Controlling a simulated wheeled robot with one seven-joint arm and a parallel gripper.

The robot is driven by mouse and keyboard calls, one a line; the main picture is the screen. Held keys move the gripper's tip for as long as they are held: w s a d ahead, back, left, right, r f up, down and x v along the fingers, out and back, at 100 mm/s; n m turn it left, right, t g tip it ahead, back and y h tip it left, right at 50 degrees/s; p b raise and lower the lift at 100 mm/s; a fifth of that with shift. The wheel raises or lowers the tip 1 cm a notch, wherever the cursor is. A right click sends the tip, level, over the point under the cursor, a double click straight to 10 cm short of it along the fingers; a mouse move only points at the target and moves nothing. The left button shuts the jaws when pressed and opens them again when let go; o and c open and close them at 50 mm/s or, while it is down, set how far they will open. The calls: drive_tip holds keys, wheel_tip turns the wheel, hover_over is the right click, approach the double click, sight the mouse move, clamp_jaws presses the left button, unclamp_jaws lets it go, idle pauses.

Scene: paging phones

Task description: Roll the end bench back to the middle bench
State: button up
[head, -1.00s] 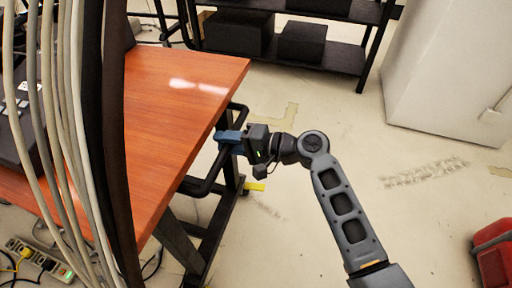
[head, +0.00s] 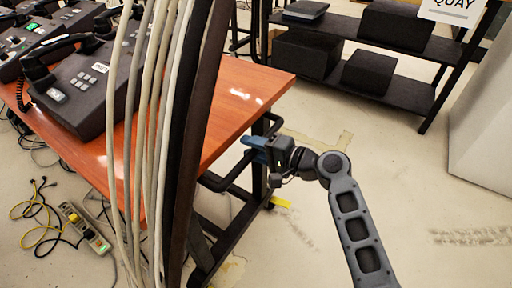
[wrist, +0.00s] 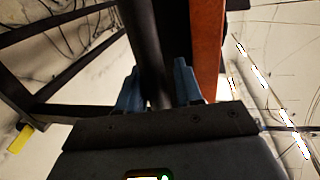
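The end bench, with an orange-red wood top (head: 236,95) and a black metal frame, fills the left-middle of the head view. A black handle bar (head: 226,180) runs along its near end below the top. My gripper (head: 249,148) is at this bar. In the wrist view its two blue fingers (wrist: 158,88) stand on either side of the black bar (wrist: 150,45) and appear closed on it. The orange bench edge (wrist: 207,45) is just right of the fingers. A yellow tab (head: 281,202) sits low at the frame's foot. I cannot clearly make out the middle bench.
Several black phones (head: 85,85) stand on the wood top. A bundle of pale cables and a dark post (head: 195,130) block part of the view. A power strip (head: 85,228) and loose cables lie on the floor at left. A black shelf (head: 390,50) and white cabinet (head: 485,125) stand behind.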

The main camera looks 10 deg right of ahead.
drive_tip(key=shift+o, duration=1)
drive_tip(key=shift+d, duration=0.1)
drive_tip(key=shift+d, duration=0.15)
drive_tip(key=v, duration=0.7)
drive_tip(key=shift+s+p, duration=0.25)
drive_tip(key=shift+p, duration=0.2)
drive_tip(key=shift+d, duration=0.1)
